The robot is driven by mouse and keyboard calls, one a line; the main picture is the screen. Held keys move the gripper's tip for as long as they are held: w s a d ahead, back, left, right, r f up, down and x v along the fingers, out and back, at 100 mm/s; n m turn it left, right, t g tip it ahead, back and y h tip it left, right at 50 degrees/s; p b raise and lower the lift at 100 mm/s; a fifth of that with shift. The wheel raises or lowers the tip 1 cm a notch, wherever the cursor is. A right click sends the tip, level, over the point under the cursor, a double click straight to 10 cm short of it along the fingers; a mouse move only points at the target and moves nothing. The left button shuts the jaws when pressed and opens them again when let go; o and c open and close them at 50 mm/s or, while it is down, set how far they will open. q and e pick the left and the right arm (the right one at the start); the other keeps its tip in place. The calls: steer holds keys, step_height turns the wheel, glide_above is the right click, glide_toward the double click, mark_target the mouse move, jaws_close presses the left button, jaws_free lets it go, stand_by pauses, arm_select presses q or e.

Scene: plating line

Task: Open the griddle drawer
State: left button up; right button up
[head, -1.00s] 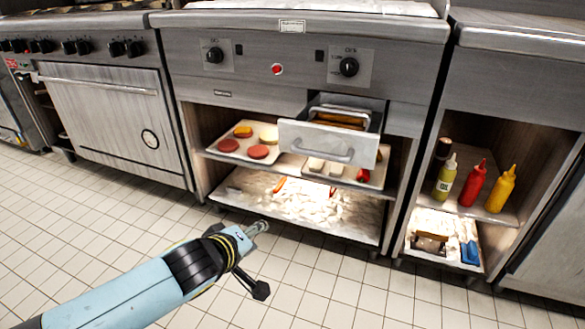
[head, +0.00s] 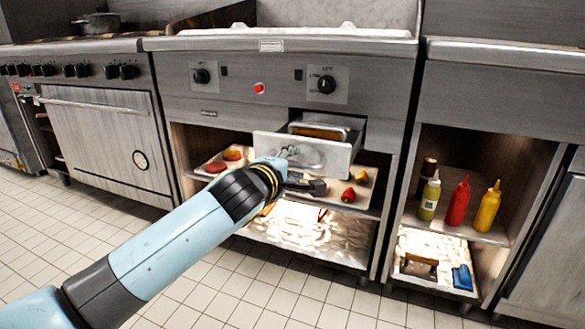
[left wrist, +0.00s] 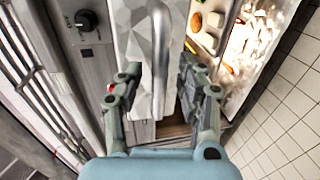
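The griddle drawer (head: 335,157) stands pulled out under the griddle's control panel, its top open and a brownish thing inside. Its pale front also shows in the left wrist view (left wrist: 134,35), with the bar handle (left wrist: 161,60) running up the picture. My left gripper (head: 303,170) is at the drawer front in the head view, its wrist covering part of the handle. In the left wrist view my left gripper (left wrist: 158,80) has its fingers apart, one on each side of the handle; I see no clear contact. My right gripper is not in view.
Below the drawer, a shelf tray (head: 375,190) holds food pieces, close to my left gripper. A lower tray (head: 335,240) is under it. Bottles, including a red one (head: 458,202), stand in the right cabinet. The tiled floor in front is clear.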

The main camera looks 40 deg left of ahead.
arm_select(q)
steer(key=shift+w+a, duration=0.1)
steer(key=shift+w, duration=0.25)
jaws_close()
stand_by(0.4)
